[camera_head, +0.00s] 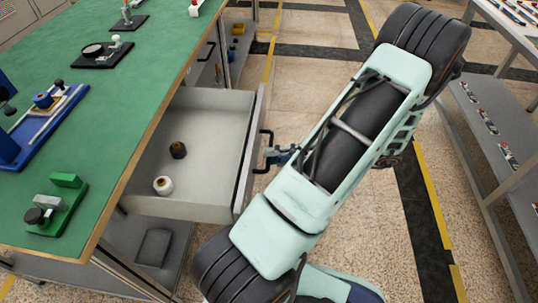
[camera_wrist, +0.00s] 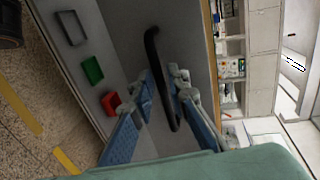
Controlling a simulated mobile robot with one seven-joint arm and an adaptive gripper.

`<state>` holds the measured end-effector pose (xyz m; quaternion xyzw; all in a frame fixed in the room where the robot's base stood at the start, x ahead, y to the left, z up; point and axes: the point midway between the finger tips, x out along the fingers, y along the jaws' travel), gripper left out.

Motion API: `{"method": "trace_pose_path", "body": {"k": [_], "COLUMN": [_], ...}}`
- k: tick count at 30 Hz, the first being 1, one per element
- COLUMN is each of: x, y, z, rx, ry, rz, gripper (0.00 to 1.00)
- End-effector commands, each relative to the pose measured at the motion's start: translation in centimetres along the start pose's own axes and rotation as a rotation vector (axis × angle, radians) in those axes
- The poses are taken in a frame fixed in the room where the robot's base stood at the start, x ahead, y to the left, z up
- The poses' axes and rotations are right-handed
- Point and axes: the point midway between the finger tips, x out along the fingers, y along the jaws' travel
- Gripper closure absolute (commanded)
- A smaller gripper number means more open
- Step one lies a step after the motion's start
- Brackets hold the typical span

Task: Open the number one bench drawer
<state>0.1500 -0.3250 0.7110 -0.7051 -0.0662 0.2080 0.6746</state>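The bench drawer (camera_head: 205,208) is pulled well out from under the green-topped bench (camera_head: 110,135). A white spool (camera_head: 163,185) and a black spool (camera_head: 178,150) lie in it. Its black bar handle (camera_head: 264,152) is on the drawer front and also shows in the wrist view (camera_wrist: 153,55). My gripper (camera_head: 276,155) is at the handle. In the wrist view my gripper (camera_wrist: 163,90) has its blue fingers apart, one on each side of the handle, with gaps visible. I see no number label on the drawer.
Fixtures, among them a blue one (camera_head: 40,120) and a green one (camera_head: 58,205), stand on the bench. A shelf unit (camera_head: 500,150) stands at the right. The floor between has yellow and black markings and looks clear around my arm.

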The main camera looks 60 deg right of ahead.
Motion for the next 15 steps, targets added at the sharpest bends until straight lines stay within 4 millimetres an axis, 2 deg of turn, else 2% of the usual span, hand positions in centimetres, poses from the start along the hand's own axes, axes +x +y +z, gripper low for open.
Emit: {"method": "trace_pose_path", "body": {"k": [9, 15], "x": [-6.8, -9.5], "y": [0.1, 0.0], "z": [-0.1, 0.0], "rx": [-0.001, 0.000], "ry": [0.004, 0.003], "rz": [0.003, 0.001], "gripper": [0.85, 0.85]}}
